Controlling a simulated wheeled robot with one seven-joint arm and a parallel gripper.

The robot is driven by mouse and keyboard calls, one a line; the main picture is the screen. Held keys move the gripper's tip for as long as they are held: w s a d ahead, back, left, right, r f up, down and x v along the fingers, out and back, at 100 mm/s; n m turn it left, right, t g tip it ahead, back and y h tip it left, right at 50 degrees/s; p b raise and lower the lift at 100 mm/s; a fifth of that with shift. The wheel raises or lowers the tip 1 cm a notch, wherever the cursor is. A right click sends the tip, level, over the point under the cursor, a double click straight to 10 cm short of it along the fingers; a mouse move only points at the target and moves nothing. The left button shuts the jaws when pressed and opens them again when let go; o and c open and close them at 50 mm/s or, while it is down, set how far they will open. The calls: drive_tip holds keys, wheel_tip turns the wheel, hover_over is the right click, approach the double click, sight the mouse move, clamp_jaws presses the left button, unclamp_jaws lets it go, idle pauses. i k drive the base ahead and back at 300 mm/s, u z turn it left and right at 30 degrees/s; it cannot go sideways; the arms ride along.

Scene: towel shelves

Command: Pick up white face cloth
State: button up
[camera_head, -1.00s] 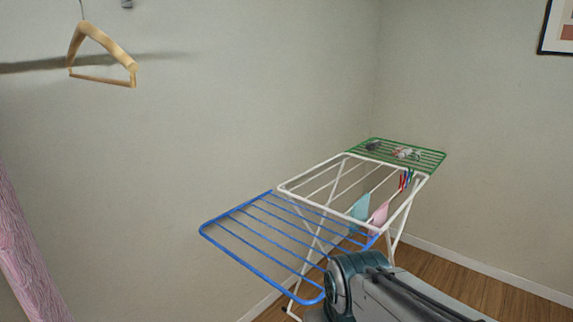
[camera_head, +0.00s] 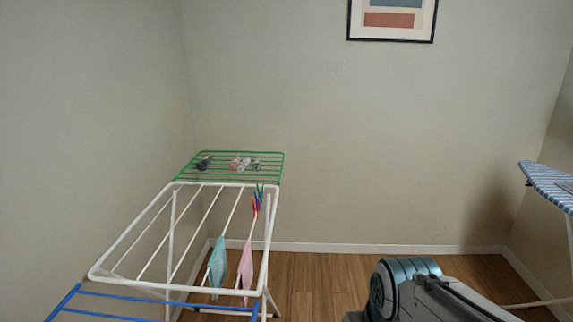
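No white face cloth can be made out in the head view. A teal cloth (camera_head: 217,263) and a pink cloth (camera_head: 246,266) hang from the rods of the drying rack (camera_head: 180,187), side by side at its right part. Part of my arm shows at the lower right, in front of the floor. My gripper is outside the picture, so whether it is open or shut is hidden.
The rack has a green wing (camera_head: 262,175) with small dark and pale items on it, and a blue wing (camera_head: 130,302). Clothes pegs (camera_head: 257,200) hang at its right. An ironing board (camera_head: 550,185) stands at the far right. The wooden floor (camera_head: 320,280) between is clear.

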sight(241, 168)
drive_tip(key=z, duration=0.55)
drive_tip(key=i, duration=1.55)
drive_tip(key=u, duration=0.2)
drive_tip(key=i, duration=1.5)
drive_tip(key=u, duration=0.9)
drive_tip(key=i, duration=0.4)
drive_tip(key=u, duration=0.3)
